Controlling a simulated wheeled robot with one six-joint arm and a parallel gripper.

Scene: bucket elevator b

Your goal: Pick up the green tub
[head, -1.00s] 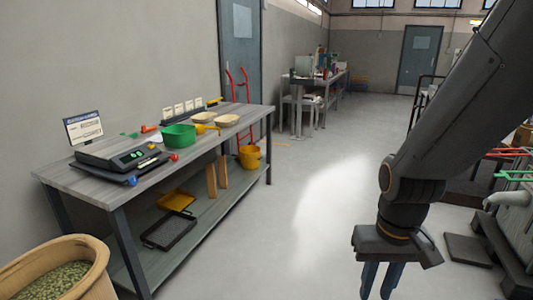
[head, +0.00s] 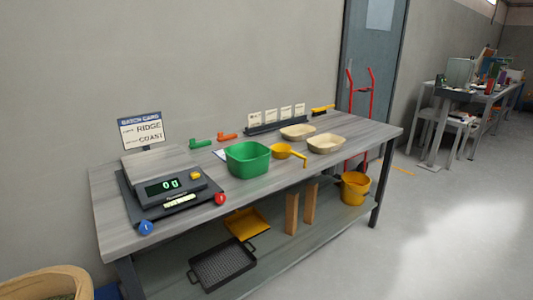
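The green tub (head: 248,160) stands upright on the grey table (head: 350,160), near the middle of its top. It looks empty, though its floor is only partly visible. A yellow scoop (head: 288,152) lies just right of it, and a scale (head: 160,188) reading 0 g stands to its left. My gripper and arm are out of view in the head view now.
Two shallow tan bowls (head: 326,143) sit right of the scoop. A batch card sign (head: 142,130) stands behind the scale. A yellow bucket (head: 355,187) is by the table's right end. A tan bin (head: 45,282) stands at the front left. Open floor lies right.

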